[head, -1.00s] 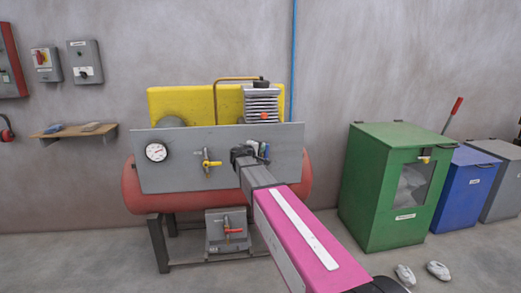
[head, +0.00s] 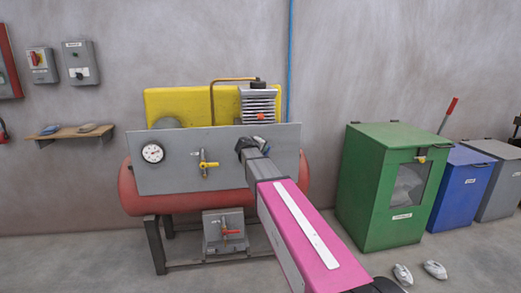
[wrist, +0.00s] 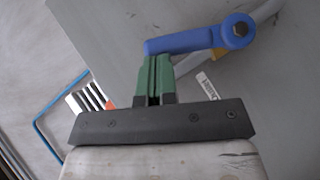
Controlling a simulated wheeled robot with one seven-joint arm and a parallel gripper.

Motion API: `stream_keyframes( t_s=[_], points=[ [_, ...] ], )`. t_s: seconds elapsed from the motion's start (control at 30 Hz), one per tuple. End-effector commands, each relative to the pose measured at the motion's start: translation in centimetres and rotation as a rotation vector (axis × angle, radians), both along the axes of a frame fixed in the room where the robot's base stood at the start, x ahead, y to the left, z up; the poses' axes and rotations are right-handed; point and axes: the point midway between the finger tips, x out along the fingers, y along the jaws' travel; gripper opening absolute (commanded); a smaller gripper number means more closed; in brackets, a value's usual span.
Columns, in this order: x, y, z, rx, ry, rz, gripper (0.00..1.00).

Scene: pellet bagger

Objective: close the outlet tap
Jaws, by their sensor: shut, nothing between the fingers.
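A blue lever tap (wrist: 190,40) on the grey panel (head: 165,180) shows at the top of the wrist view, its pivot to the right. My gripper (wrist: 154,62) has green fingers shut together with nothing between them. The fingertips are just below the free end of the blue lever; I cannot tell if they touch it. A label (wrist: 207,86) near the blue lever is too small to read.
A pressure gauge (head: 152,153) is at the panel's left. A green cabinet (head: 365,190) and a blue bin (head: 458,190) stand right. Floor shows between tank and cabinet.

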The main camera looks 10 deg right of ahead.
Motion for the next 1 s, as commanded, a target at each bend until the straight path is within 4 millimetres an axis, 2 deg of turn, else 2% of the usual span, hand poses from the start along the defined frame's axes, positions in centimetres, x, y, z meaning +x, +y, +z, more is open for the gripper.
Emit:
stream_keyframes(
  t_s=[0.53,1.0],
  points=[
    [0.0,-4.5,-1.3,0.521,-0.001,-0.002,0.00],
    [0.0,-6.4,-3.2,0.861,-0.001,-0.001,0.00]
  ],
)
